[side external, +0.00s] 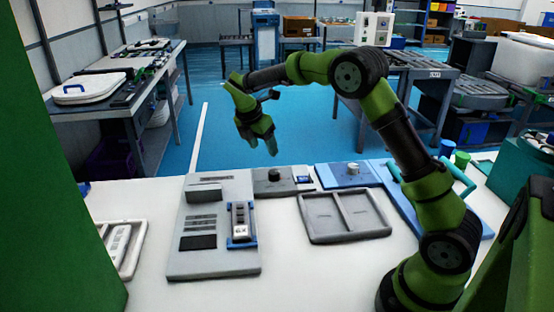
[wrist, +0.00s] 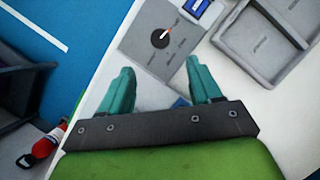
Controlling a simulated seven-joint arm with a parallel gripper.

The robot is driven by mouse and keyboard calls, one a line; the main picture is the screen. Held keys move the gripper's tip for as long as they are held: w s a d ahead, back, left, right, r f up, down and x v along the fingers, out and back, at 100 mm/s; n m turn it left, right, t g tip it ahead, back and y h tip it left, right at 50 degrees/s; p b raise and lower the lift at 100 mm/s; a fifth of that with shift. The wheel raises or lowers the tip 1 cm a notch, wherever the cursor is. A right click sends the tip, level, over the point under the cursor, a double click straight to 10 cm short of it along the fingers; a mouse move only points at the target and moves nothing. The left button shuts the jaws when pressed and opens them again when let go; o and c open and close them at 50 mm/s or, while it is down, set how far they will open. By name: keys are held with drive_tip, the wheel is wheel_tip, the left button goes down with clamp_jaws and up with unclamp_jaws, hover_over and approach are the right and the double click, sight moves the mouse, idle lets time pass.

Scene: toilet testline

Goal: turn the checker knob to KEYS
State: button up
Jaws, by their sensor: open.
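A dark round knob (wrist: 159,40) sits on a grey panel (wrist: 140,40) in the wrist view. Its red and white pointer aims up and to the right, and small labels lie around it, too blurred to read. In the side view the same dark knob (side external: 274,174) stands on its grey panel (side external: 260,188) at the back of the table. My gripper (side external: 270,150) hangs above and behind this knob, apart from it. In the wrist view my gripper (wrist: 159,66) has its two teal fingers spread and empty, with the knob ahead of the fingertips.
A pale knob on a blue panel (side external: 340,177) stands to the right of the grey panel. A grey divided tray (side external: 345,237) lies in front. A large grey board (side external: 188,262) with a blue-framed device (side external: 241,224) is at left. Bare white table shows around them.

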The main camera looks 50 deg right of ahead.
sight(274, 172)
drive_tip(key=x, duration=1.2)
drive_tip(key=c, duration=1)
